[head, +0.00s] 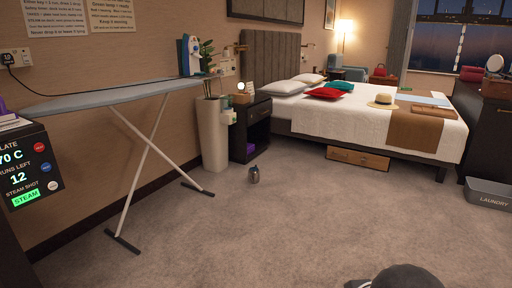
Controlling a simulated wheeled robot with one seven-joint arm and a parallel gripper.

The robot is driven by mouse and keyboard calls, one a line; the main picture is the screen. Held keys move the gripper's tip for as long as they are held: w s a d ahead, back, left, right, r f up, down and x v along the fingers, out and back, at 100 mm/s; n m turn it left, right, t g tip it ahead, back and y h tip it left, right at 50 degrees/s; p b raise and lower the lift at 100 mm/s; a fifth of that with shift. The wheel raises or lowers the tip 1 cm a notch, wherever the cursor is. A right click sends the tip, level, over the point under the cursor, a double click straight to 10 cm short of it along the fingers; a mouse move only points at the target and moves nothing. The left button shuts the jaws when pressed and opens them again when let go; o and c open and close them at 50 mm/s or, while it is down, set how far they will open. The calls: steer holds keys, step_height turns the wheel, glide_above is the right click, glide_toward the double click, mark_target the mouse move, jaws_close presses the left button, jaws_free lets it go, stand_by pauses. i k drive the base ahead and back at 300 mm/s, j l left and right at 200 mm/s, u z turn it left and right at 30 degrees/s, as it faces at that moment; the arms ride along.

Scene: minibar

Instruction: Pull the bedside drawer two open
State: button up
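The dark bedside cabinet (240,143) stands against the left wall, between the tall white planter and the bed. A drawer front (258,112) shows near its top and looks closed. Below it is a darker opening with a small purple item (250,149) in it. The cabinet is small in the head view, and I cannot read any drawer number. The planter and items near it hide part of its left side. My gripper is not in view.
A white planter (212,140) and an ironing board (120,97) with splayed legs stand left of the cabinet. A small dark bottle-like object (254,175) stands on the carpet before it. The bed (340,118) is right, with a wooden underbed drawer (358,158). Central carpet (300,225) is clear.

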mark_target(256, 113)
steer(key=i, duration=2.7)
steer(key=i+u, duration=0.1)
steer(key=i, duration=0.4)
steer(key=i+l+u, duration=0.1)
steer(key=i, duration=0.35)
steer(key=i+l+u, duration=0.1)
steer(key=i, duration=0.4)
steer(key=i+l+u, duration=0.1)
steer(key=i, duration=0.35)
steer(key=i+l, duration=0.25)
steer(key=i, duration=0.2)
steer(key=j+u, duration=0.05)
